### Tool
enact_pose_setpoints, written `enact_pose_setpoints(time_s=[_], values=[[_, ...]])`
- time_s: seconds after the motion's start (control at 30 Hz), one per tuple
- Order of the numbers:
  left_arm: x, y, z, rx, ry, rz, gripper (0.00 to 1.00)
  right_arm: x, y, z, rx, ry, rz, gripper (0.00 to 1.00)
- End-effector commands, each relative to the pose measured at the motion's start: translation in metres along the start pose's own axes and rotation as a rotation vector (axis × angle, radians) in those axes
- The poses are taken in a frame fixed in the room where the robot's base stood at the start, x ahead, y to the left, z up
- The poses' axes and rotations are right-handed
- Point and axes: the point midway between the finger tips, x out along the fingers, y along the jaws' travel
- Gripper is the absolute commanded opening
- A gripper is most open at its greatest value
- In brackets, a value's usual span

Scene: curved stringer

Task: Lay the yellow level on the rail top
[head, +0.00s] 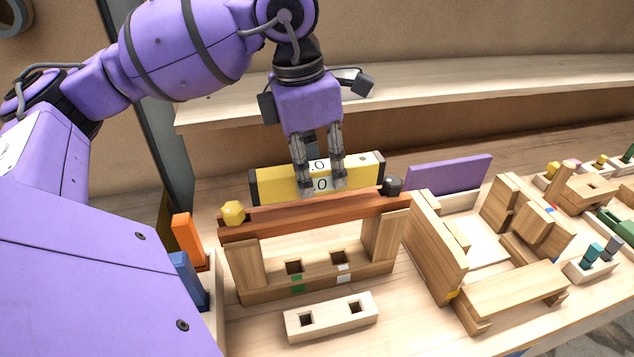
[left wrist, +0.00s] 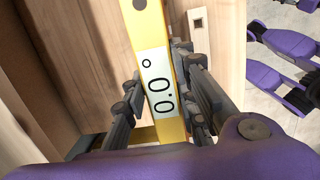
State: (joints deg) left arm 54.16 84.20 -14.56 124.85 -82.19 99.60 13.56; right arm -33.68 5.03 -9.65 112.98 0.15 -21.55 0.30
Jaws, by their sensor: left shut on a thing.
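The yellow level (head: 272,185) has black end caps and a white display reading 0.0. My left gripper (head: 321,188) is shut on its middle and holds it lengthwise along the rail. The red-brown rail (head: 310,214) rests on two wooden uprights, with a yellow knob (head: 233,212) at its left end and a black knob (head: 392,186) at its right end. The level shows at the rail's far upper edge; I cannot tell whether they touch. In the left wrist view the level (left wrist: 144,35) runs between the fingers (left wrist: 160,100). My right gripper is not in view.
A wooden block with two square holes (head: 331,317) lies in front of the rail stand. Orange (head: 188,240) and blue (head: 188,279) pieces stand at the left. A purple panel (head: 449,174) and wooden assemblies (head: 437,245) stand at the right. A shelf (head: 430,88) runs behind.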

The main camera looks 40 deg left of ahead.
Motion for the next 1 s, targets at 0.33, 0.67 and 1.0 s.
enact_pose_setpoints(time_s=[0.33,0.67,1.0], values=[[0.034,0.003,-0.005,0.001,0.000,0.001,0.00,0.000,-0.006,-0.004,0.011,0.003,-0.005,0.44],[0.039,0.003,-0.006,0.000,0.002,-0.001,0.27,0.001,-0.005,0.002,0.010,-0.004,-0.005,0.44],[0.038,0.003,-0.006,-0.001,0.001,0.000,0.45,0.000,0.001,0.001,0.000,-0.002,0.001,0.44]])
